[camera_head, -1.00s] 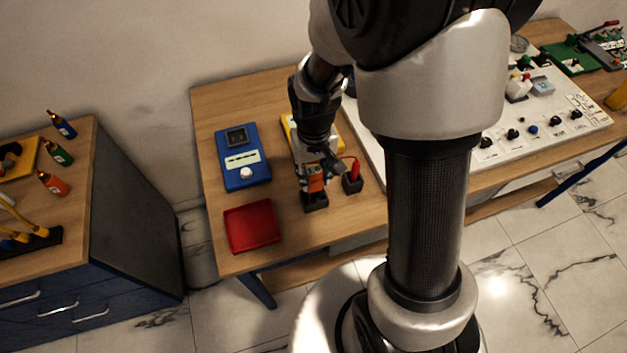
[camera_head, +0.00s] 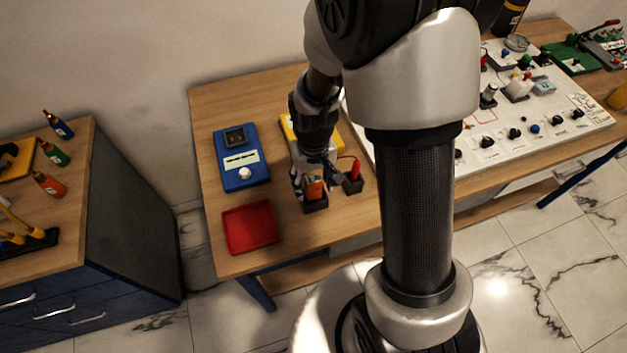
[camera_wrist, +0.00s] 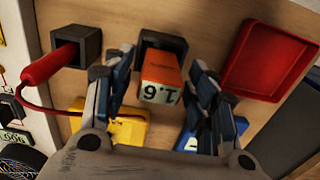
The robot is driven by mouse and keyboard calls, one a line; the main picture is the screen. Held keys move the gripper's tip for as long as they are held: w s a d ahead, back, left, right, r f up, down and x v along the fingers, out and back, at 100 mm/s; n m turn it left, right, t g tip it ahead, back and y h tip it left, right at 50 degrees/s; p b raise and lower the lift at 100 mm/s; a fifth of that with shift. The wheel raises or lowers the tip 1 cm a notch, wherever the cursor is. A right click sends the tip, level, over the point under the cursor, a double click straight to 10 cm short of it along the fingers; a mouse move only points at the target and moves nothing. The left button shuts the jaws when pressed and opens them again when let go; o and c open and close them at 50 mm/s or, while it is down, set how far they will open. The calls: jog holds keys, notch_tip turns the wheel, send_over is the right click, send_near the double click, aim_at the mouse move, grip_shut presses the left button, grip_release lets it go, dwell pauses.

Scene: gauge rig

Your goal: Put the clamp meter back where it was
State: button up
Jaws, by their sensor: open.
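The clamp meter, an orange body (camera_head: 314,188) with a pale display reading, stands in a black open-topped holder (camera_head: 316,206) near the table's front edge. In the wrist view the meter (camera_wrist: 160,78) sits at the mouth of the black holder (camera_wrist: 174,42), its lower end inside. My gripper (camera_head: 315,177) is just above and around the meter. In the wrist view its open fingers (camera_wrist: 165,92) stand to either side of the meter, with a visible gap on both sides. The clamp jaw end is not clearly seen.
A second black holder (camera_head: 353,186) with a red probe (camera_head: 355,168) and red lead stands close on the right. A red tray (camera_head: 251,228) and blue meter (camera_head: 242,158) lie left. A yellow device (camera_head: 290,127) is behind my gripper. The white panel (camera_head: 545,120) is right.

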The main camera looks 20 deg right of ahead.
notch_tip(320, 180, up, 13)
jog(key=p, duration=0.4)
jog(key=s+r+t, duration=0.4)
jog(key=s+r, duration=1.1)
jog(key=shift+r+t, duration=0.15)
jog(key=shift+t, duration=0.15)
notch_tip(320, 180, down, 3)
jog(key=b, duration=0.3)
